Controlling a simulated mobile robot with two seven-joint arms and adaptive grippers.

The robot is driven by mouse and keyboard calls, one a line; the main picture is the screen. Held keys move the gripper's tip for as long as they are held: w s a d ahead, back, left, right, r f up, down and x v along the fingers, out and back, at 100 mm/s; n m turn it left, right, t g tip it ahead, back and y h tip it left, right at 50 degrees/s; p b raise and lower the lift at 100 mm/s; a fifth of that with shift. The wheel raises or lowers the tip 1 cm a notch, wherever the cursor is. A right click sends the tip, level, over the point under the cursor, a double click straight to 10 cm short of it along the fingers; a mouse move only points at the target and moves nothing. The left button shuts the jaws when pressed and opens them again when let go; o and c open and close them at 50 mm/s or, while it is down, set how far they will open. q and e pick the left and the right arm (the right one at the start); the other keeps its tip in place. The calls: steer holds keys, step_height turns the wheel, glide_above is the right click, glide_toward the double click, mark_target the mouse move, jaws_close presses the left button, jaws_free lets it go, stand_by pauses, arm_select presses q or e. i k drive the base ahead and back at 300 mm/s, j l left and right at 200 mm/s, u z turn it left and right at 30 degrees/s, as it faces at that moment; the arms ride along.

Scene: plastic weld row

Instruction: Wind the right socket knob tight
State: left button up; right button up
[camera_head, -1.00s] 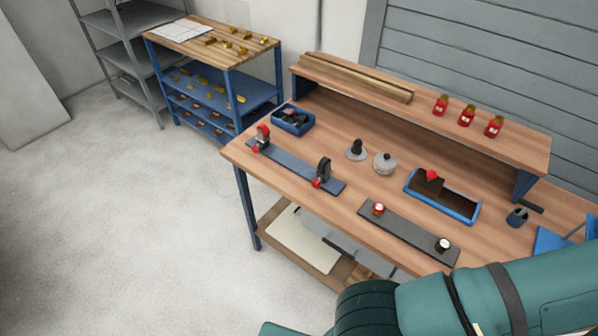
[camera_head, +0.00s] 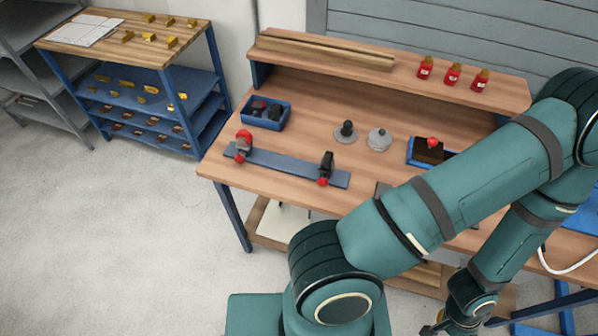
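My arm crosses the right half of the head view. The gripper on its end (camera_head: 462,314), which I take as my right one, hangs low near the bottom edge, in front of the bench and apart from its top. It is small and partly cut off, so I cannot tell if it is open or shut. My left gripper is not in view. The dark plate (camera_head: 382,189) shows only as a sliver beside my arm. Its knobs are hidden behind the arm. A blue strip (camera_head: 285,166) to the left bears two dark clamps with red knobs.
The wooden bench (camera_head: 310,110) also holds a blue bin (camera_head: 244,112), a grey lidded pot (camera_head: 380,140), a dark knobbed piece (camera_head: 346,130) and a partly hidden blue tray (camera_head: 409,152). Red bottles (camera_head: 452,75) stand on its shelf. A blue rack (camera_head: 213,85) stands left; the floor there is clear.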

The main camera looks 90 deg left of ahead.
mark_target(323, 182)
steer(key=k+j, duration=0.7)
steer(key=k, duration=0.15)
steer(key=k+j, duration=0.7)
steer(key=k, duration=0.2)
